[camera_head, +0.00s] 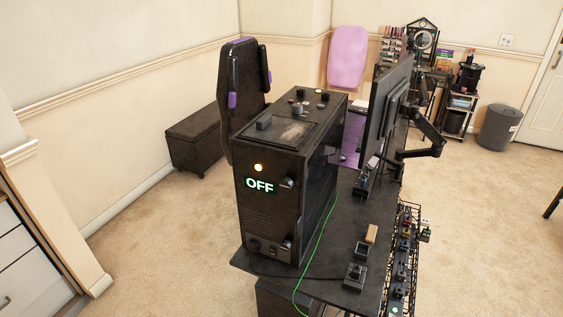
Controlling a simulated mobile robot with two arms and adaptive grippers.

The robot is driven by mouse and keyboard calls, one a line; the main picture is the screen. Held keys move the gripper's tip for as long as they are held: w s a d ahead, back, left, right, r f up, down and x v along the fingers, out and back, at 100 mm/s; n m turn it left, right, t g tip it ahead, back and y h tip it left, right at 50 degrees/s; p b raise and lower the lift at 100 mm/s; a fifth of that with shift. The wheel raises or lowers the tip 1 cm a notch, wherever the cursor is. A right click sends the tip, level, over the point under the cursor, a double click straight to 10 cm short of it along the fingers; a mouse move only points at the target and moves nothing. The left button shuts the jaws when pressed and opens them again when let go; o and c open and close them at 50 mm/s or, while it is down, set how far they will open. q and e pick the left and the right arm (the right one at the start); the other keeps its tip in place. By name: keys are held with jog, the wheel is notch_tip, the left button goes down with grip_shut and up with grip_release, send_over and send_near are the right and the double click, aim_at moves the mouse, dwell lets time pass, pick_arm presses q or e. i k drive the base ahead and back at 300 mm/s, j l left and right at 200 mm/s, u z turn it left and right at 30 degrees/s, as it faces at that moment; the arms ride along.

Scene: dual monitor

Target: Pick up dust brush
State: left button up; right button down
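A small tan block-shaped object (371,234) stands on the dark desk (340,225), right of the black computer case. It may be the dust brush, but it is too small to tell and I see no bristles. The large black case (268,205) stands on the desk with a lit "OFF" sign and an orange light on its front. A pale greyish patch (295,131) shows on its top panel, near a dark raised piece (264,122). Neither of my grippers is in view.
A monitor (385,110) on a black arm rises behind the desk's right side. Small black switch boxes (355,275) and a wire rack (405,260) line the right edge. A green cable (318,250) hangs beside the case. Open carpet (490,240) lies right and left.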

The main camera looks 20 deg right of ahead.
aim_at(371, 232)
jog(key=z, duration=1.55)
